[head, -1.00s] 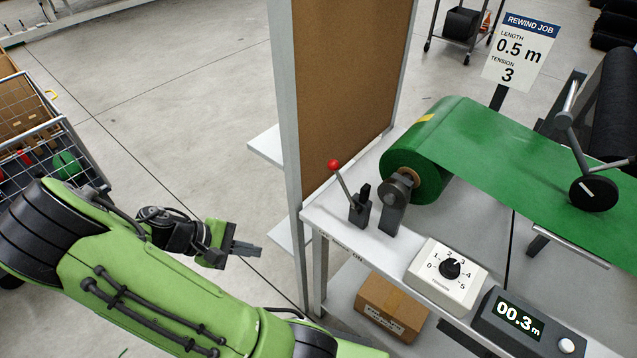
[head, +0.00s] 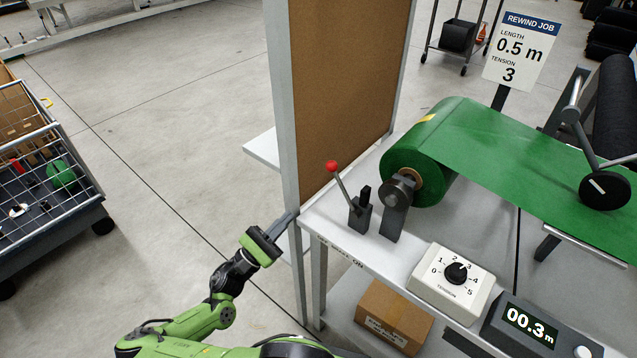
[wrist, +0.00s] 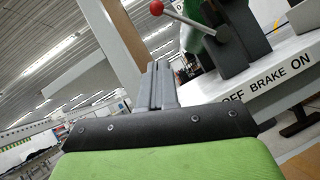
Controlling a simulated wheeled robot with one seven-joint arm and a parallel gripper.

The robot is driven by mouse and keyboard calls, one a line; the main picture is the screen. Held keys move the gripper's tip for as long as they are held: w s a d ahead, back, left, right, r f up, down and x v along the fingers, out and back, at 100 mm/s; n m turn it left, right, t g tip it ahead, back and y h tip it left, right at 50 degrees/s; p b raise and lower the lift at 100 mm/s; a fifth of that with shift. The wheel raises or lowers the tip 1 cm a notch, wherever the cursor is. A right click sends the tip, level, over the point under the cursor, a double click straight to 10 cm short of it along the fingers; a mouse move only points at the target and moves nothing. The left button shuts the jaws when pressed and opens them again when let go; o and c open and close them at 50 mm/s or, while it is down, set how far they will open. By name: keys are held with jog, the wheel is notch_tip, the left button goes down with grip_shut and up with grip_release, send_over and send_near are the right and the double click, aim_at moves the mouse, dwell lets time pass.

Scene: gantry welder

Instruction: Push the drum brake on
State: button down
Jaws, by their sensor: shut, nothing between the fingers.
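The drum brake is a lever with a red ball knob (head: 331,166) on a dark bracket (head: 360,212) at the left end of the bench. In the head view the lever leans up and to the left. The knob also shows at the top of the wrist view (wrist: 156,7). The bench edge below carries the lettering "OFF BRAKE ON" (wrist: 266,83). My gripper (head: 287,222) is shut and empty, left of and below the lever, near the bench's left corner and apart from the knob. The green roll (head: 425,165) sits on its drum behind the bracket.
A brown panel in a grey frame (head: 345,90) stands just behind and left of the lever. A tension dial box (head: 452,284) and a length counter reading 00.3 m (head: 530,325) sit on the bench to the right. A wire cart (head: 50,200) stands at the far left.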

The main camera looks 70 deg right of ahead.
aim_at(342, 187)
jog(key=a+r+x, duration=0.2)
jog(key=x, duration=1)
jog(key=shift+s+d+r, duration=0.25)
jog(key=shift+s+d, duration=0.05)
jog(key=shift+d, duration=0.05)
jog(key=shift+r+p, duration=0.1)
jog(key=shift+p, duration=0.2)
